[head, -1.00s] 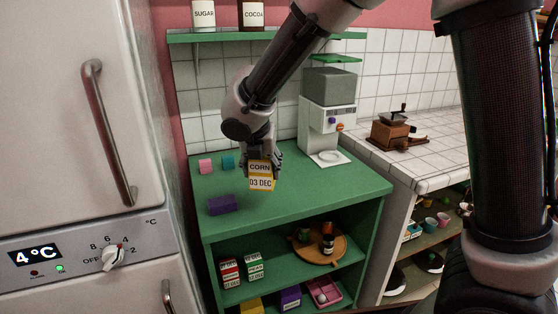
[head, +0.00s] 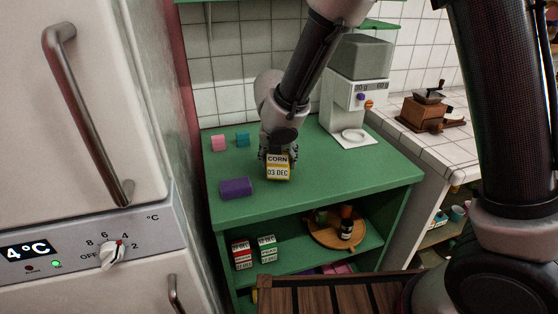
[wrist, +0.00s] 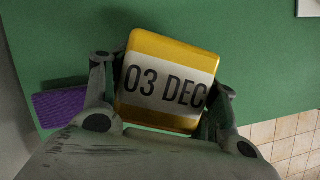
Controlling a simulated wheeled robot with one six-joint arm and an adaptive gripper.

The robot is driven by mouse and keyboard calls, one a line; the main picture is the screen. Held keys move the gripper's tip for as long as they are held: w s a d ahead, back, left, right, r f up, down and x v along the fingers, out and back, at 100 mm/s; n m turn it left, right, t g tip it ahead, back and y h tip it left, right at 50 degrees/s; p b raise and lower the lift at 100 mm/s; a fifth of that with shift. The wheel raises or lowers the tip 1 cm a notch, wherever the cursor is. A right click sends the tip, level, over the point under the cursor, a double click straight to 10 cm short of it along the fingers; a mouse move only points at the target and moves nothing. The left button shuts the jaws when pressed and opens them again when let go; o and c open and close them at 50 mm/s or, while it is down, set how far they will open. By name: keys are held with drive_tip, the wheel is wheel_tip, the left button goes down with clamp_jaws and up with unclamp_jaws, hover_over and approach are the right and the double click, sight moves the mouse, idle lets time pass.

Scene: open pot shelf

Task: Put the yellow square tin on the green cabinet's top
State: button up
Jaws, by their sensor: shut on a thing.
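The yellow square tin (head: 278,168) has a white label reading CORN and 03 DEC. My gripper (head: 278,153) is shut on it, with a finger on each side, as the wrist view shows around the tin (wrist: 168,80). The tin is upright over the green cabinet's top (head: 330,180); I cannot tell whether its base touches the surface. The green top also fills most of the wrist view (wrist: 260,60).
A purple block (head: 236,188), a pink block (head: 218,143) and a teal block (head: 242,139) lie on the top's left side. A white and grey machine (head: 357,95) stands at the back right. The top's right front is clear. A fridge (head: 90,130) stands at left.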

drive_tip(key=shift+f, duration=0.65)
drive_tip(key=o, duration=1.4)
